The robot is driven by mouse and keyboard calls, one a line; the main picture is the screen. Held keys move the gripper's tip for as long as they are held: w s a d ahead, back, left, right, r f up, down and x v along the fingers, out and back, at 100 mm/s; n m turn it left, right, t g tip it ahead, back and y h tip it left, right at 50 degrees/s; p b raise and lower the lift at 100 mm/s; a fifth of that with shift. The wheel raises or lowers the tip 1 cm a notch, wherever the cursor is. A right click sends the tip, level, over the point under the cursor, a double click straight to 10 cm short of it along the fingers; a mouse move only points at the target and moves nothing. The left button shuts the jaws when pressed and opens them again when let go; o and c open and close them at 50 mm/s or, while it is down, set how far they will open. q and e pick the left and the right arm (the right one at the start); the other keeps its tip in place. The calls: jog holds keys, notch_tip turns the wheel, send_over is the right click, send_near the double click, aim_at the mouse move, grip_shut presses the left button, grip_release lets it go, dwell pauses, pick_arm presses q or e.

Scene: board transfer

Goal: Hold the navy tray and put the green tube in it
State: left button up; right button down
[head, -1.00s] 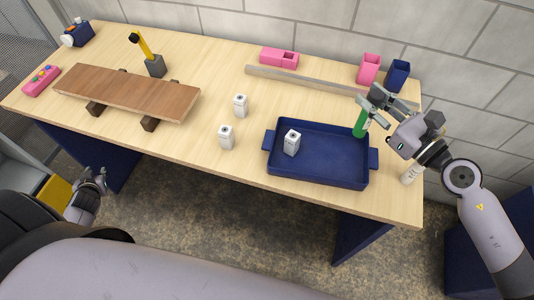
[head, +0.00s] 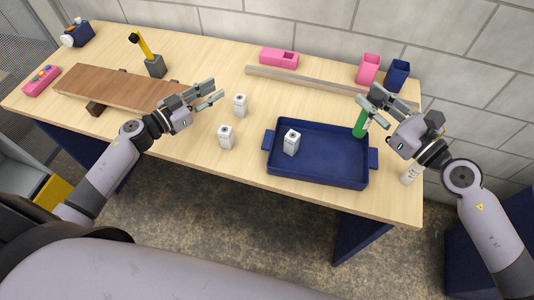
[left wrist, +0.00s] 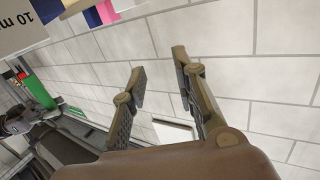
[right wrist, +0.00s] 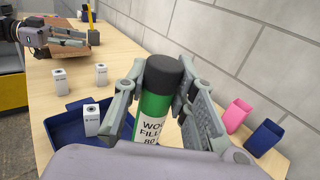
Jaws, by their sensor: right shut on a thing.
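The navy tray (head: 320,165) lies on the table at the right, with a white box-shaped bottle (head: 291,142) standing in its left part. The green tube (head: 360,124), with a black cap and a white label, is upright at the tray's far right corner; it fills the middle of the right wrist view (right wrist: 155,112). My right gripper (head: 374,108) is shut on the green tube. I cannot tell whether the tube's lower end touches anything. My left gripper (head: 212,92) is open and empty above the table, left of the tray; its spread fingers show in the left wrist view (left wrist: 158,82).
Two white bottles (head: 226,137) (head: 240,105) stand between my left gripper and the tray. A wooden board (head: 110,88) rests on blocks at the left. A grey rail (head: 300,82), a pink block (head: 279,57), a pink cup (head: 369,68) and a navy cup (head: 397,75) are along the back.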

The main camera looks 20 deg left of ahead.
pick_arm(q)
jog(key=s+d+f+m+g+h, duration=0.1)
jog(key=s+d+m+g+h, duration=0.25)
jog(key=d, duration=0.35)
jog(key=s+d+m+g+h, duration=0.2)
jog(key=d+m+g, duration=0.15)
jog(key=d, duration=0.35)
jog(key=m+g, duration=0.3)
jog(key=g, duration=0.4)
send_near(316, 176)
jog(key=shift+y, duration=0.45)
jog(key=x, duration=0.8)
jog(key=shift+d+r, duration=0.15)
jog(key=shift+r, duration=0.2)
jog(key=shift+c, duration=0.4)
grip_shut()
